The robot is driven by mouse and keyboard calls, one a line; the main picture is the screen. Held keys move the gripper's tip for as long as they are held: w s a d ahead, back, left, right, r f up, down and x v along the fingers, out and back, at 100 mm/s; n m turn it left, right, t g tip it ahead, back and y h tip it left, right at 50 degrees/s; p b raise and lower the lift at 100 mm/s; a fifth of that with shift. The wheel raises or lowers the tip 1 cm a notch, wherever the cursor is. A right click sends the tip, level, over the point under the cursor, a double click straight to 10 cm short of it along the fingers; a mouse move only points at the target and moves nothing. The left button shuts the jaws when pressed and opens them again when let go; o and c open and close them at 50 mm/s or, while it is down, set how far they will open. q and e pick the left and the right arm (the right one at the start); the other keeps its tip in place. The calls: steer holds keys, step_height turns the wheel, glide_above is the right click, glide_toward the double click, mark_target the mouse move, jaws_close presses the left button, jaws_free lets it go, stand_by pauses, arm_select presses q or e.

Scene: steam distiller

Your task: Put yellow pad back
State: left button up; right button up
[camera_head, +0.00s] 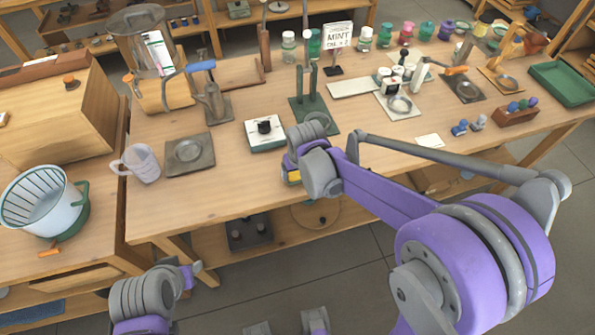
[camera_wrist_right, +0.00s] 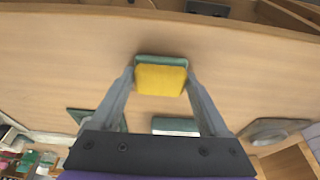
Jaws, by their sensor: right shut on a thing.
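A yellow pad (camera_wrist_right: 161,80) with a green part (camera_wrist_right: 161,60) along its far edge sits between the fingertips of my right gripper (camera_wrist_right: 161,82) in the right wrist view. The gripper is shut on it, one finger on each side. In the head view only a small yellow patch of the pad (camera_head: 294,177) shows below my right wrist, near the table's front edge. My right wrist hides most of that gripper there. My left arm is at the lower left, below the table front, and its fingers cannot be made out.
A white box with a black knob (camera_head: 264,134) stands behind the right gripper, with a green stand (camera_head: 315,113) beyond it. A dark square plate (camera_head: 190,153) and a clear jug (camera_head: 141,163) stand left. The table front (camera_head: 230,185) between is bare.

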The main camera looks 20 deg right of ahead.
steer(key=shift+f, duration=0.2)
steer(key=o, duration=1.2)
steer(key=shift+c, duration=0.2)
steer(key=shift+s+r, duration=0.1)
steer(key=shift+r, duration=0.5)
steer(key=p+v, duration=0.1)
steer(key=v, duration=1)
steer(key=s+d+f+t, duration=0.1)
steer(key=s+d+f, duration=0.1)
steer(key=s, duration=0.6)
steer(key=s+d+f+t, duration=0.1)
steer(key=s+d+f, duration=0.1)
steer(key=s, duration=0.7)
steer(key=shift+s+d+f, duration=0.3)
steer(key=shift+s+f, duration=0.05)
steer(key=shift+f, duration=0.05)
